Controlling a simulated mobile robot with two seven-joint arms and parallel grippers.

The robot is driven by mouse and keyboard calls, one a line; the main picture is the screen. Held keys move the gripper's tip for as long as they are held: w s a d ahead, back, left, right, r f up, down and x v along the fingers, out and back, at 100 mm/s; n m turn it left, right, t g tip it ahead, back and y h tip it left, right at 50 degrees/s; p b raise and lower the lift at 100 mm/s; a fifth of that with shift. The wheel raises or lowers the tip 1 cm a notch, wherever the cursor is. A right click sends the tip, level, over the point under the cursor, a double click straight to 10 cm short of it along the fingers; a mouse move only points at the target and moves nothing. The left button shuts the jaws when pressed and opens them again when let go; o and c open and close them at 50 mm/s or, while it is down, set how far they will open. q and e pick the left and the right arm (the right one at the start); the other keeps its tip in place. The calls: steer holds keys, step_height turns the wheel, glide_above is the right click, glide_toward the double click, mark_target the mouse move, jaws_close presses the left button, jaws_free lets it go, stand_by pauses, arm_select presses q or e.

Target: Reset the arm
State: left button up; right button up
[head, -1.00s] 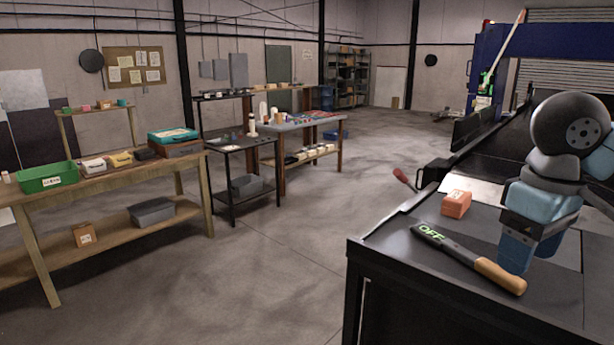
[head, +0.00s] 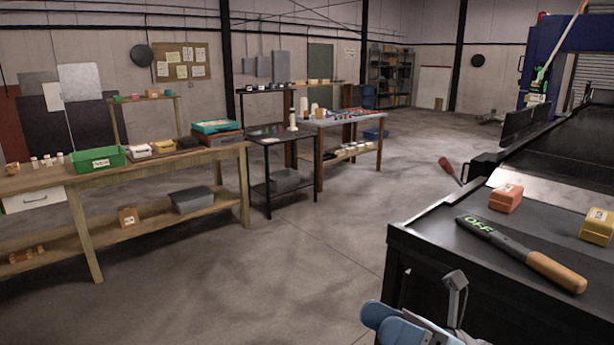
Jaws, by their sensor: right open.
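My right gripper (head: 455,295) is at the bottom edge of the head view, in front of the black bench's near left corner. It is open, and nothing shows in it. Part of it is cut off by the picture edge. A black detector wand (head: 495,240) with a wooden handle and a green "OFF" display lies on the bench top, apart from the gripper. My left gripper is out of view.
An orange box (head: 506,197) and a yellow box (head: 597,227) sit on the black bench (head: 440,235) near the wand. A red-handled lever (head: 449,169) sticks out at its far left. A wooden table (head: 150,166) stands left; the floor between is clear.

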steer(key=w+d+f+m+t+h+b, duration=0.1)
steer(key=d+f+m+t+h, duration=0.1)
steer(key=f+m+t+h, duration=0.8)
steer(key=w+d+f+m+t+h+b, duration=0.1)
steer(key=d+f+m+t+h, duration=0.3)
steer(key=f+m, duration=1.1)
steer(key=s+d+f+m+g+h, duration=0.1)
steer(key=s+f+m+g+h, duration=0.2)
steer(key=s+f+m, duration=0.55)
steer(key=s+d+f+m+g+h, duration=0.1)
steer(key=s+f+m+g+h, duration=0.4)
steer(key=f+m, duration=0.55)
step_height(320, 180, up, 12)
steer(key=s+d+t+y+p, duration=0.1)
steer(key=t+p, duration=0.1)
steer(key=p, duration=1)
steer(key=shift+n+y+p, duration=0.3)
steer(key=shift+d+r, duration=0.15)
